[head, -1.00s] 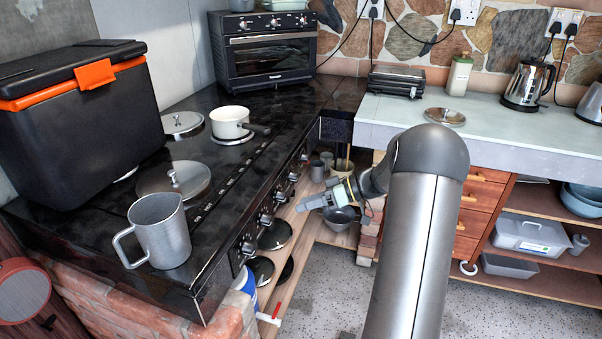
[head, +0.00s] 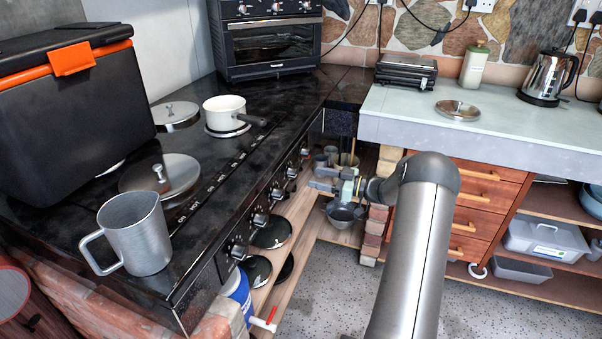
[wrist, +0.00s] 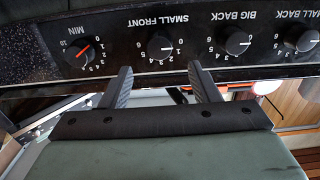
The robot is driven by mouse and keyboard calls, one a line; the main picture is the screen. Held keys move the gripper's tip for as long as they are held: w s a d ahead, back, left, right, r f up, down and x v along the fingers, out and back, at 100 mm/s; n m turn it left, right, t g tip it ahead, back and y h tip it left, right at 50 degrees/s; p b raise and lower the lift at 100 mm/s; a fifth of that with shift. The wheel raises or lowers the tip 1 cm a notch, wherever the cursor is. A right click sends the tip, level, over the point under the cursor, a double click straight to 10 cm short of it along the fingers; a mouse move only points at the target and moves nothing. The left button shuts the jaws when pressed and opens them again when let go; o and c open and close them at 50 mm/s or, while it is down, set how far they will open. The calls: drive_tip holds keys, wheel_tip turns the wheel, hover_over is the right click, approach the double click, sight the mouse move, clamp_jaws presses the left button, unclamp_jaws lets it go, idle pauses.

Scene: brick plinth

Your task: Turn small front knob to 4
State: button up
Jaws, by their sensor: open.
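In the wrist view the small front knob (wrist: 160,47) is a round black dial on the black stove panel, under its printed label. A short pale mark sits on its right side; the exact number it points to is hard to read. My gripper (wrist: 160,72) is open and empty, its two dark fingers spread below the knob, one to each side, apart from it. In the head view my gripper (head: 312,178) points left at the stove's front row of knobs (head: 260,218); which of these is the small front one I cannot tell there.
The neighbouring MIN knob (wrist: 77,55) and big back knob (wrist: 238,42) flank it. A grey mug (head: 135,235), a white saucepan (head: 227,114) and lids stand on the stove top. A wooden shelf with pans lies below the knobs; drawers (head: 480,200) stand to the right.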

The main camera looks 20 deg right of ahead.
sight(297, 173)
drive_tip(key=x, duration=0.6)
drive_tip(key=shift+w+a+f, duration=0.1)
drive_tip(key=shift+w+a, duration=0.1)
drive_tip(key=shift+w, duration=0.1)
drive_tip(key=c, duration=1)
